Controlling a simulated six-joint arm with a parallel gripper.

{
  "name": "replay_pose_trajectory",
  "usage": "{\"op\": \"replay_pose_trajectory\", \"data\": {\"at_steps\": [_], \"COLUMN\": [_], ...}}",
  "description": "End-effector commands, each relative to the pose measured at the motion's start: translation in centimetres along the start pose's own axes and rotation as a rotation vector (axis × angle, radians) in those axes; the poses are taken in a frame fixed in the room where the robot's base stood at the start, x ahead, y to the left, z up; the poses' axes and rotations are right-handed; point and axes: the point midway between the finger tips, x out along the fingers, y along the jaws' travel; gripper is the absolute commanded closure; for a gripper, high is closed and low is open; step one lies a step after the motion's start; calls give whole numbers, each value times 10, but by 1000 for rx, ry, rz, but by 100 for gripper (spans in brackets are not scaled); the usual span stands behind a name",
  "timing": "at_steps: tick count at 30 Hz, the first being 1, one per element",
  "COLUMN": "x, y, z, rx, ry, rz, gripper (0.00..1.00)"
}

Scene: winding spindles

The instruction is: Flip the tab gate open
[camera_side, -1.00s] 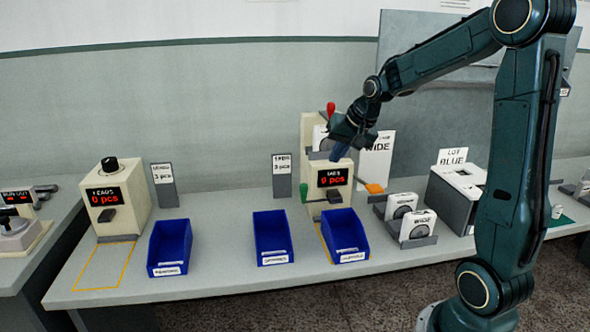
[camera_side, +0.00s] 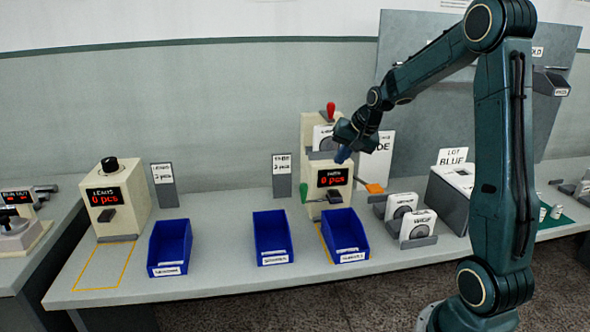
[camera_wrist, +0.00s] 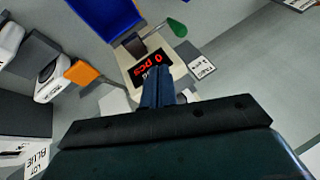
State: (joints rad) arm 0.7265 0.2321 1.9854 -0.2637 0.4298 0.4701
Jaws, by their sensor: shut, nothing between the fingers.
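The cream tabs dispenser (camera_side: 311,180) stands on the bench with a red "0 pcs" display (camera_side: 333,177). A green-ended lever (camera_side: 304,192) is at its left, an orange paddle (camera_side: 374,188) at its right and a dark spout (camera_side: 334,196) at its front. I cannot tell which part is the gate. In the wrist view, the green handle (camera_wrist: 177,28), orange paddle (camera_wrist: 82,73) and dark spout (camera_wrist: 135,43) lie beyond the fingertips. My gripper (camera_side: 342,157) is shut and empty, above and in front of the dispenser's top. Its closed fingers also show in the wrist view (camera_wrist: 157,75).
A red-knobbed lever (camera_side: 331,109) rises behind the dispenser. A blue bin (camera_side: 350,257) sits before it, with another blue bin (camera_side: 273,240) to the left. White spools in holders (camera_side: 418,226) stand right. A second dispenser (camera_side: 127,193) is far left.

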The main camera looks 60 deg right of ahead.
Motion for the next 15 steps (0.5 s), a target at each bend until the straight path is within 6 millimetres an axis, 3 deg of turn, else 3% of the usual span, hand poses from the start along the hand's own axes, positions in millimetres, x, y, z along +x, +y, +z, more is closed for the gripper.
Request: {"op": "replay_pose_trajectory", "data": {"at_steps": [15], "x": [54], "y": [0], "z": [1], "rx": [-1], "ry": [-4], "rz": [2], "gripper": [100]}}
